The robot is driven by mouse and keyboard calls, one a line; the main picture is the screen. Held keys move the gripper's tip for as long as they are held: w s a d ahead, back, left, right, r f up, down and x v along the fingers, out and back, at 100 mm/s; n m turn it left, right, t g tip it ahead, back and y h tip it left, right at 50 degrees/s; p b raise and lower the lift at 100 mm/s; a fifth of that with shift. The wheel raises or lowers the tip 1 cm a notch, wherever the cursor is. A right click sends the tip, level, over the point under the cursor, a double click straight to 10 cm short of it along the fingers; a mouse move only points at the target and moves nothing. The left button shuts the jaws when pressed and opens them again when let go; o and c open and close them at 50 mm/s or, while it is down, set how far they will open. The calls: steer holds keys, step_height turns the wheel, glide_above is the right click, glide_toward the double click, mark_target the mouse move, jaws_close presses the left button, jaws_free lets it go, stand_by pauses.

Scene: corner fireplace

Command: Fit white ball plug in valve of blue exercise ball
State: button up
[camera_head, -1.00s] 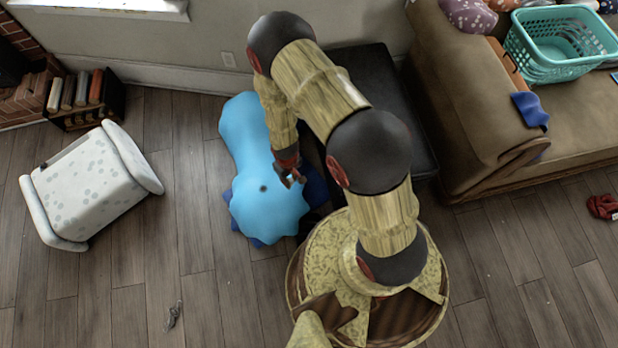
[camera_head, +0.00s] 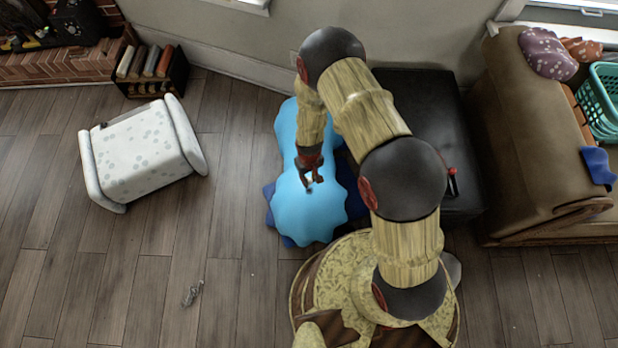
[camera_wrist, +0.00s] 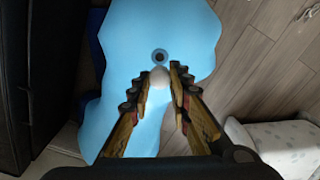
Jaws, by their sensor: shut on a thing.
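The blue exercise ball (camera_head: 305,218) lies slumped and lumpy on the wood floor, with darker blue showing at its edges. It fills the middle of the wrist view (camera_wrist: 180,30). Its valve (camera_wrist: 159,56) is a dark round spot with a darker centre. My gripper (camera_wrist: 163,76) is shut on the white ball plug (camera_wrist: 159,78), held between the fingertips. In the wrist view the plug appears just below the valve, apart from it; its height above the ball is unclear. In the head view my gripper (camera_head: 309,184) is over the ball, close to the valve.
A black ottoman (camera_head: 425,110) stands right of the ball, with a red and black item (camera_head: 452,182) on it. A spotted white stool (camera_head: 140,150) lies to the left. A brown sofa (camera_head: 530,150) is at right. Floor between stool and ball is clear.

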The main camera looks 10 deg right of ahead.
steer(key=shift+f, duration=0.15)
steer(key=shift+f+b, duration=2.25)
steer(key=shift+f, duration=0.8)
steer(key=shift+f+b, duration=0.95)
steer(key=shift+f, duration=0.45)
steer(key=o, duration=1)
steer(key=shift+o, duration=0.3)
step_height(320, 180, up, 12)
